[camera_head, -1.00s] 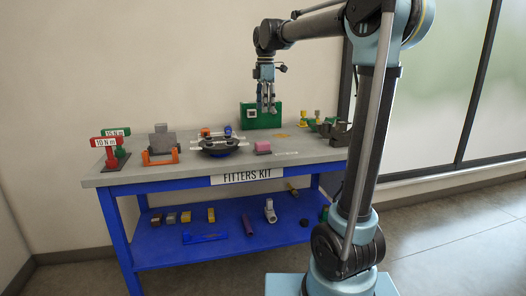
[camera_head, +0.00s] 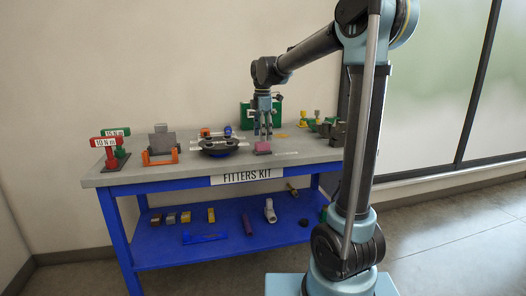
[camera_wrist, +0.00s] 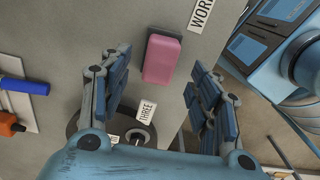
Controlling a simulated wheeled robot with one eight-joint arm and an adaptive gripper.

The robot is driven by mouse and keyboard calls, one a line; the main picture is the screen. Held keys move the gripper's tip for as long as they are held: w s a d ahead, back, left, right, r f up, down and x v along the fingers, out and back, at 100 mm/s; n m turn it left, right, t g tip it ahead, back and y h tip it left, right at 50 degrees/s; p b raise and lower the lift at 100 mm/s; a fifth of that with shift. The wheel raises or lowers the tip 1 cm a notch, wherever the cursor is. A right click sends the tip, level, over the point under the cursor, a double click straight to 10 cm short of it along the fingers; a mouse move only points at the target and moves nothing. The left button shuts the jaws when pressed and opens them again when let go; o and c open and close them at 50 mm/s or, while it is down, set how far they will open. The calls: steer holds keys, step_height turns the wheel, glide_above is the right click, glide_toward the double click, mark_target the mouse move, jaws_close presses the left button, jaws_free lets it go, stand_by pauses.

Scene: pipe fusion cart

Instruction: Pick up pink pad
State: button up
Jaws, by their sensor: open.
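The pink pad (camera_head: 263,147) lies on the grey bench top (camera_head: 106,178), right of the round black fixture. In the wrist view the pink pad (camera_wrist: 161,59) is a rounded block with a dark grey side, lying between and beyond my fingers. My gripper (camera_head: 264,133) hangs just above the pad, pointing down. In the wrist view my gripper (camera_wrist: 157,85) has its two blue-padded fingers spread wide, with nothing between the pads touching them. I cannot tell the exact height gap.
The round black fixture (camera_head: 219,148) stands left of the pad. A green block (camera_head: 279,115) stands behind my gripper. A label reading THREE (camera_wrist: 146,109) lies near the pad. The bench front is clear.

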mark_target(263, 144)
steer(key=shift+a+f, duration=0.1)
steer(key=shift+f, duration=2.6)
steer(key=shift+c, duration=0.6)
steer(key=c, duration=1)
